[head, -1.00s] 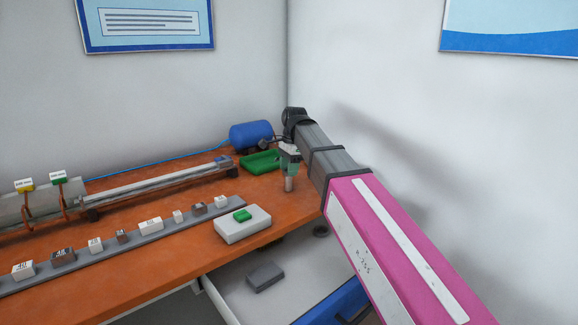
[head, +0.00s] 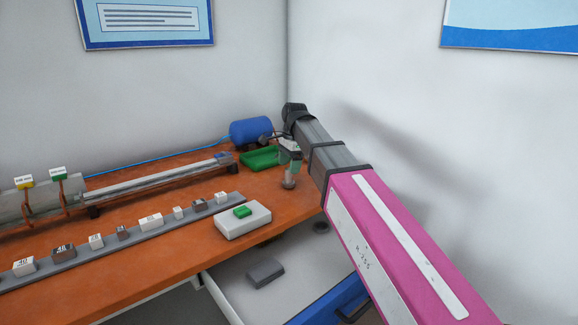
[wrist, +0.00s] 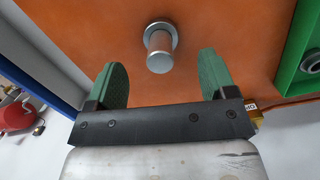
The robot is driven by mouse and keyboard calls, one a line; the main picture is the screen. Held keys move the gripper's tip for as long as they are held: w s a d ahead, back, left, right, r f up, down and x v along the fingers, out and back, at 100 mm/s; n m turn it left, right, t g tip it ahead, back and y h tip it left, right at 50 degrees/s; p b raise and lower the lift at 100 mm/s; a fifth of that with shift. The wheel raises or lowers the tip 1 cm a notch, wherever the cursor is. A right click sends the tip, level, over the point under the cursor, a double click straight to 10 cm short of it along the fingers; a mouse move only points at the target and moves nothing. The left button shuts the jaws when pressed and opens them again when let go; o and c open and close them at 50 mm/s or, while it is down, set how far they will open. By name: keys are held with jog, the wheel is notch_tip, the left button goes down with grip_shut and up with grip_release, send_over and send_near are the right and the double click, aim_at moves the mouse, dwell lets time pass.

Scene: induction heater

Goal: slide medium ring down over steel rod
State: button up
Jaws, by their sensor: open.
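The steel rod (wrist: 159,62) stands upright on the orange bench top; it also shows in the head view (head: 289,174). A grey ring (wrist: 153,28) encircles the rod low down, near the bench; in the head view it looks like a wider disc at the rod's foot (head: 287,185). I cannot tell whether it touches the bench. My gripper (wrist: 162,72) is open and empty, its green fingers apart on either side of the rod's top. In the head view my gripper (head: 292,162) is over the rod, with its fingers partly blurred together with it.
A green tray (head: 259,159) stands beside the rod, with another ring (wrist: 312,61) inside it. A blue tank (head: 251,132) is behind. A white box with a green button (head: 243,222) stands at the front edge. Below is an open drawer (head: 225,291).

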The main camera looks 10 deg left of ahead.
notch_tip(320, 180, up, 10)
jog(key=d, duration=0.1)
jog(key=shift+w, duration=0.4)
jog(key=shift+s, duration=0.15)
dwell(0.3)
